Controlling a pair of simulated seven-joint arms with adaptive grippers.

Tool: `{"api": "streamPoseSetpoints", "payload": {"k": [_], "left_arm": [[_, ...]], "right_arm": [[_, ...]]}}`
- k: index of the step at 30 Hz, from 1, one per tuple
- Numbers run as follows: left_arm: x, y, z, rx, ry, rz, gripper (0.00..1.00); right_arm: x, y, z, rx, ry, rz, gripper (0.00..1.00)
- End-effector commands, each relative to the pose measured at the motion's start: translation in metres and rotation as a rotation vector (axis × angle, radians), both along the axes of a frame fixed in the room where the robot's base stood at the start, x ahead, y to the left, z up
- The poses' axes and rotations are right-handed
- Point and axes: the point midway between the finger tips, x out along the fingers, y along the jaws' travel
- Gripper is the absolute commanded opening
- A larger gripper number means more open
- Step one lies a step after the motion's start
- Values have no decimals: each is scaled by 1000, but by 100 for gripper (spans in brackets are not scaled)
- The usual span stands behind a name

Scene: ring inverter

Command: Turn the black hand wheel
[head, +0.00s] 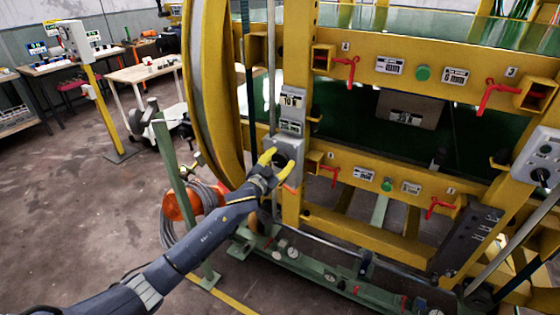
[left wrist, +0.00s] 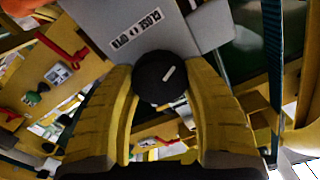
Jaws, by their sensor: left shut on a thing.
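The black hand wheel (left wrist: 162,77) is a round black knob with a short white mark, set on a grey box (left wrist: 150,28) labelled CLOSE and OPEN. In the left wrist view it sits between the two yellow fingers of my left gripper (left wrist: 163,92), which is shut on it. The white mark is tilted. In the head view my left gripper (head: 279,164) reaches the grey box (head: 287,144) on the yellow post. The fingers partly hide the wheel there. My right gripper is in neither view.
A yellow frame with red handles (head: 345,68) and green buttons (head: 423,73) stands to the right of the gripper. Another grey box (head: 537,150) with a black knob is at far right. A green post (head: 172,180) and orange reel (head: 181,203) stand near my left arm.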

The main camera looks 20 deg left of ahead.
Motion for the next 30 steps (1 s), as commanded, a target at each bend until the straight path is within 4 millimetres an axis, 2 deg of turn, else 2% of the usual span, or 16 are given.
{"api": "streamPoseSetpoints", "payload": {"k": [15,30], "left_arm": [[0,0,0,442,-94,2,20],[0,-1,0,644,-137,2,20]], "right_arm": [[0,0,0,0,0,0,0],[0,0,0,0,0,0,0]]}}
